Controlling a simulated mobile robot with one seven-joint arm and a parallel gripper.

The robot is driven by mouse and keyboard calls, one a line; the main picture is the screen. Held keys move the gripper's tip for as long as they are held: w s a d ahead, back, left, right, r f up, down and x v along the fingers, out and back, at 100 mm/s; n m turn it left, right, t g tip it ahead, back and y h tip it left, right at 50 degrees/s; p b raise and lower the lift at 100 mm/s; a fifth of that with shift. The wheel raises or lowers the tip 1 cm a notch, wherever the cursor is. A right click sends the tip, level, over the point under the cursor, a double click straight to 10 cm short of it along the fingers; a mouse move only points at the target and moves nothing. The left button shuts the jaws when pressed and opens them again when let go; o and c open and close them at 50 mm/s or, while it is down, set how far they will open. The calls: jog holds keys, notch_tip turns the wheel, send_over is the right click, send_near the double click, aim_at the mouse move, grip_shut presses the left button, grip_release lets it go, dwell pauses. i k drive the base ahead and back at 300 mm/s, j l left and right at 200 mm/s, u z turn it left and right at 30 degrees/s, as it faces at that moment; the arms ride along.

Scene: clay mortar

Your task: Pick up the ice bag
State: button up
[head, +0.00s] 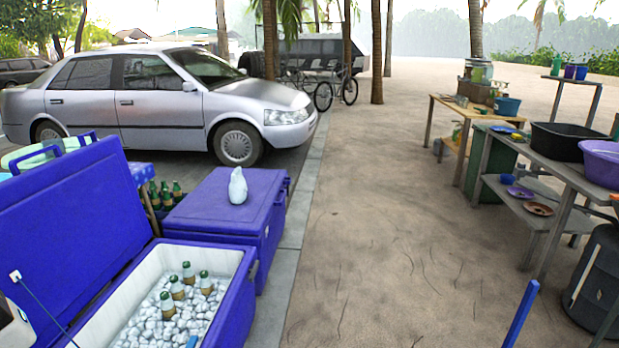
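The ice bag (238,187) appears as a lumpy, whitish bag narrowing at the top. It stands upright on the closed lid of a blue cooler (205,209), left of the picture's middle. Nothing touches it except the lid beneath. My gripper is not in view, so I cannot tell whether it is open or shut.
An open blue cooler (239,297) with ice and several bottles stands in front, its raised lid (70,235) at left. A silver car (160,100) is parked beyond. Tables (560,172) with basins line the right. Sand between is clear.

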aim_at(238, 190)
jog(key=i+z, duration=0.1)
jog(key=i, duration=1.2)
jog(key=i+u, duration=0.15)
jog(key=i, duration=0.45)
jog(key=i+l+u, duration=0.2)
jog(key=i, duration=0.4)
jog(key=i+l+u, duration=0.2)
jog(key=i+u, duration=0.2)
jog(key=i+l+u, duration=0.3)
jog(key=u, duration=0.15)
jog(key=i+l+u, duration=0.25)
jog(key=i+l, duration=0.25)
jog(key=l, duration=0.1)
